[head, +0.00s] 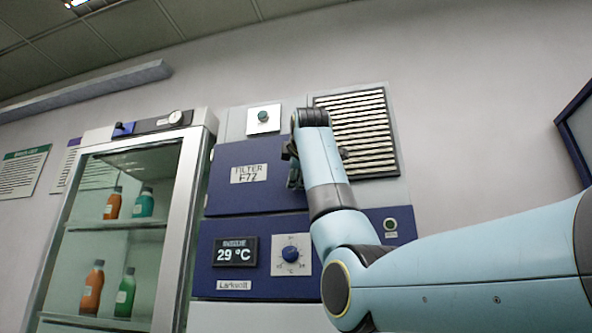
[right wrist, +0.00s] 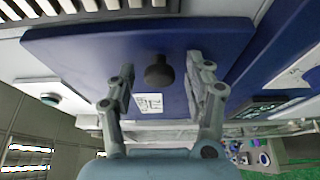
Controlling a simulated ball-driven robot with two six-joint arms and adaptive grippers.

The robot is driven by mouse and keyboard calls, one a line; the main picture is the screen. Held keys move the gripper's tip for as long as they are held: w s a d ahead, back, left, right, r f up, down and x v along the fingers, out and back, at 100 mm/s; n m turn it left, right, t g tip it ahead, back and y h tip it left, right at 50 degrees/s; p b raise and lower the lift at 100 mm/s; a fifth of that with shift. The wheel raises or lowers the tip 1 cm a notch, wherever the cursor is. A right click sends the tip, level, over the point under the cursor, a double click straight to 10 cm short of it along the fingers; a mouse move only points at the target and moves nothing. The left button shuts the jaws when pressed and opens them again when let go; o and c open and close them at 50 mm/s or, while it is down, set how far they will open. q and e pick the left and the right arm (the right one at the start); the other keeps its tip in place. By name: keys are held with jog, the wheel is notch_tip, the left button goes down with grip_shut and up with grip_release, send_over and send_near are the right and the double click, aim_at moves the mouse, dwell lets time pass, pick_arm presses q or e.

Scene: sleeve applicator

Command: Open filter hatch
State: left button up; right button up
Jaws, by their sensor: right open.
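The filter hatch (head: 235,190) is a dark blue panel with a white label reading FILTER and a code. In the right wrist view the hatch (right wrist: 90,58) fills the middle, with a dark round knob (right wrist: 159,72) on it. My right gripper (head: 293,165) is at the hatch's right side in the head view, partly hidden by my arm. In the right wrist view my right gripper (right wrist: 161,84) is open, its two fingers on either side of the knob with gaps between. I cannot tell how far the fingertips are from the panel. My left gripper is not in view.
A louvred vent (head: 358,135) is right of the hatch. Below the hatch is a blue control panel (head: 222,283) with a 29 °C display (head: 235,251) and a dial (head: 290,254). A glass-fronted cabinet (head: 190,190) with several bottles stands to the left.

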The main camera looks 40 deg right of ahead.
grip_shut()
jog(key=shift+a+f, duration=0.1)
jog(key=shift+a, duration=0.05)
dwell(0.4)
